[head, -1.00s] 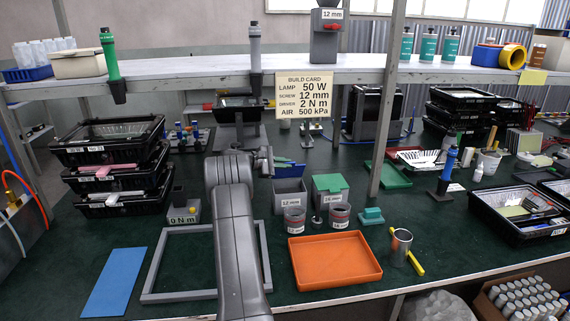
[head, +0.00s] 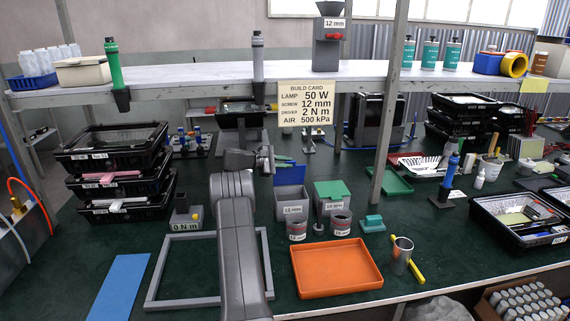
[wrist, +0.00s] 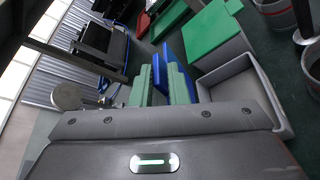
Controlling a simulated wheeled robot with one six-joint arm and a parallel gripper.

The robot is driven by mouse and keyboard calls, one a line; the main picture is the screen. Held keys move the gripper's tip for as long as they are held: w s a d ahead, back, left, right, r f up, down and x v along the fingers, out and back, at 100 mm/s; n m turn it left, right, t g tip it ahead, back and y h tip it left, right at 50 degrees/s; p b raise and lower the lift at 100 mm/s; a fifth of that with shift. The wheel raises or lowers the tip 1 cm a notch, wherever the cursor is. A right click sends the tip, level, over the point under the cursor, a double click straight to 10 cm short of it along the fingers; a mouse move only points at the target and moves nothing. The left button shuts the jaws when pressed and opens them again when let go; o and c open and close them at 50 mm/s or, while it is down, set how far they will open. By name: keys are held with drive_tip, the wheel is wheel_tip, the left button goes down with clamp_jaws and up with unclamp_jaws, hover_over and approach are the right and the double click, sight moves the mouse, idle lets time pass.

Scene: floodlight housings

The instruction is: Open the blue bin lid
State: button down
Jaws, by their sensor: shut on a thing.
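The blue lid (head: 291,177) stands raised at the back of its grey bin (head: 291,203), which is labelled 12 mm. The bin's open inside shows in the wrist view, where its grey wall (wrist: 271,118) lies right of the fingers. My gripper (head: 281,163) is at the raised lid, and in the wrist view its green fingers (wrist: 164,84) are shut on the blue lid (wrist: 161,72). The fingers hide part of the lid. Its exact tilt is hard to tell.
A bin with a shut green lid (head: 332,190) stands just right. Two labelled cups (head: 297,231) (head: 341,224) stand in front, with an orange tray (head: 336,268) nearer. A shelf post (head: 388,110) rises to the right. Stacked black trays (head: 113,172) stand left.

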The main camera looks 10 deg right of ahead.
drive_tip(key=c, duration=1.6)
unclamp_jaws()
drive_tip(key=shift+w+f, duration=0.1)
drive_tip(key=shift+o, duration=0.2)
wheel_tip(320, 180, up, 10)
wheel_tip(320, 180, down, 10)
drive_tip(key=shift+s+f, duration=0.15)
drive_tip(key=shift+s, duration=0.25)
